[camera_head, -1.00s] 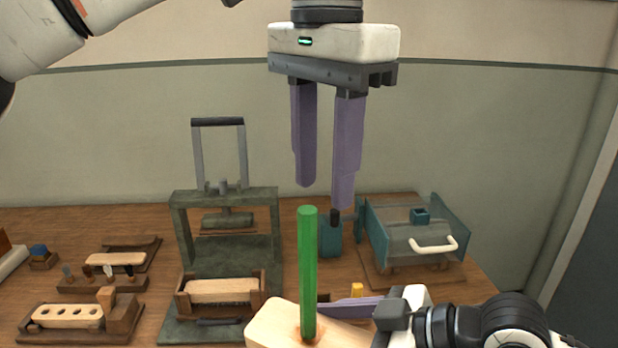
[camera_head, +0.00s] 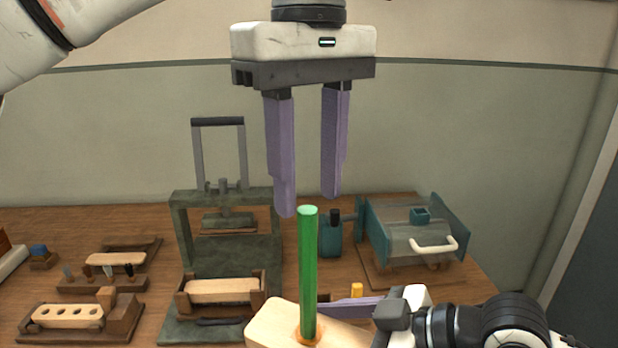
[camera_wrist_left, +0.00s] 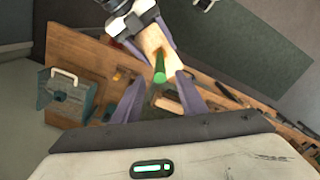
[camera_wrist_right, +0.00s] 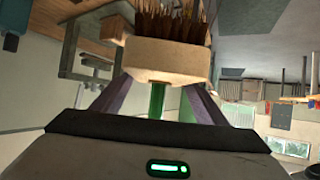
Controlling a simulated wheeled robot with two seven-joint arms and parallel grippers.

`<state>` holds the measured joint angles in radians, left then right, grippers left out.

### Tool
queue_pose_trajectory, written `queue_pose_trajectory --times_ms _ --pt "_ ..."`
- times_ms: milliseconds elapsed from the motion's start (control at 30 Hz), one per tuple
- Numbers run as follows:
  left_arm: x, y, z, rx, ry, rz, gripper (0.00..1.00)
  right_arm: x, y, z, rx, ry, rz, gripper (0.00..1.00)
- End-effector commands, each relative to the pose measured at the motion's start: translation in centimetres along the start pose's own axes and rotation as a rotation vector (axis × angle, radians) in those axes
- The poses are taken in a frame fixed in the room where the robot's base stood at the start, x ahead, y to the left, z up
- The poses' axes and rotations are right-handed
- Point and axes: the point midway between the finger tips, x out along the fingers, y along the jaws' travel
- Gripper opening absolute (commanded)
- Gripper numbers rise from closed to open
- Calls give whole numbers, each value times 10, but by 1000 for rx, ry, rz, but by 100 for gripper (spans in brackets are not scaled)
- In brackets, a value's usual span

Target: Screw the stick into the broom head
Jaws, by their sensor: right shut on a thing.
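The green stick (camera_head: 308,270) stands upright in the wooden broom head (camera_head: 270,325), at the bottom middle of the head view. My left gripper (camera_head: 308,205) is open and empty, pointing down just above the top of the stick. In the left wrist view the stick (camera_wrist_left: 159,75) shows between its purple fingers. My right gripper (camera_head: 350,308) is shut on the broom head and holds it from the right. In the right wrist view the broom head (camera_wrist_right: 165,60) sits between the fingers with dark bristles (camera_wrist_right: 175,22) on it. The stick's lower end is hidden inside the head.
On the wooden table (camera_head: 470,290) a dark green press (camera_head: 225,240) stands behind and left. A blue-grey machine with a white handle (camera_head: 432,245) stands right. Wooden fixtures with a drilled block (camera_head: 68,316) sit at left. The air around the stick is clear.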

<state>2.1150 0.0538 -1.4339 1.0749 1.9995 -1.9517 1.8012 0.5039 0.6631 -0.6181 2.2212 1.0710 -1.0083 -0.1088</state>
Motion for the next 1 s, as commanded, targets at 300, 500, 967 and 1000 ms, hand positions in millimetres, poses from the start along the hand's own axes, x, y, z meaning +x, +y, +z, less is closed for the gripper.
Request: queue_pose_trajectory --times_ms 300,500,967,1000 --pt "1 0 0 0 0 0 38 0 0 -2 -1 4 1 4" --pt "18 0 -1 2 1 -2 38 0 0 -2 -1 4 1 4" --pt "100 0 0 2 0 -2 38 0 0 -2 -1 5 1 4" --pt "105 0 0 1 0 -1 38 0 0 -2 -2 4 1 4"
